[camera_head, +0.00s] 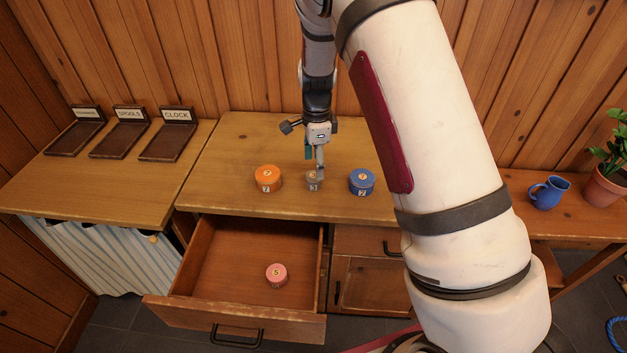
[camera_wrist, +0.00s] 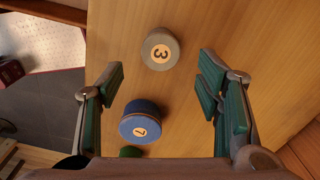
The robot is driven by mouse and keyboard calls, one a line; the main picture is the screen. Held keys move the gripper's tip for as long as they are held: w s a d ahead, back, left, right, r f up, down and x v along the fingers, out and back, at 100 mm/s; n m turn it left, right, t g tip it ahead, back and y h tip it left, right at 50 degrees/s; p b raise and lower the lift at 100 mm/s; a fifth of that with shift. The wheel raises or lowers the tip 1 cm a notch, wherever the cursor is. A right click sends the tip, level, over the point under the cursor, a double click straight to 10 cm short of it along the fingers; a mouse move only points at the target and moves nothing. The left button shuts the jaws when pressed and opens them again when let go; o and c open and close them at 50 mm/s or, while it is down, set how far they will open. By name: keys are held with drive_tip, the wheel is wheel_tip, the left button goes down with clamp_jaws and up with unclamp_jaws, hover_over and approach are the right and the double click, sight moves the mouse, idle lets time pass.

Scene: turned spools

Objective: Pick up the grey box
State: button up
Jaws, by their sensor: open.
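The grey box (camera_head: 314,185) is a small round lidded tin marked 3. It stands upright on the wooden desk top between an orange box (camera_head: 267,178) and a blue box (camera_head: 362,182). My gripper (camera_head: 317,165) points down over the grey box and partly covers it in the head view. In the wrist view my gripper (camera_wrist: 161,85) is open with nothing held. There the grey box (camera_wrist: 160,48) lies beyond the fingertips, near the top, and the blue box (camera_wrist: 140,122) shows lower, between the fingers. I cannot tell the exact height gap.
An open drawer (camera_head: 215,305) below the desk holds a pink box (camera_head: 276,275). Labelled dark trays (camera_head: 168,142) stand on the left table. A blue mug (camera_head: 548,192) and a potted plant (camera_head: 606,185) are at right. A green thing (camera_wrist: 131,152) shows partly beside the blue box.

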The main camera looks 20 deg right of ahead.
sight(314, 181)
drive_tip(key=shift+w+a+f+p, duration=0.1)
drive_tip(key=shift+f+p, duration=0.1)
drive_tip(key=shift+f, duration=1.2)
drive_tip(key=shift+a+f+p, duration=0.1)
drive_tip(key=shift+f+p, duration=0.05)
drive_tip(key=shift+f, duration=1.2)
drive_tip(key=c, duration=1)
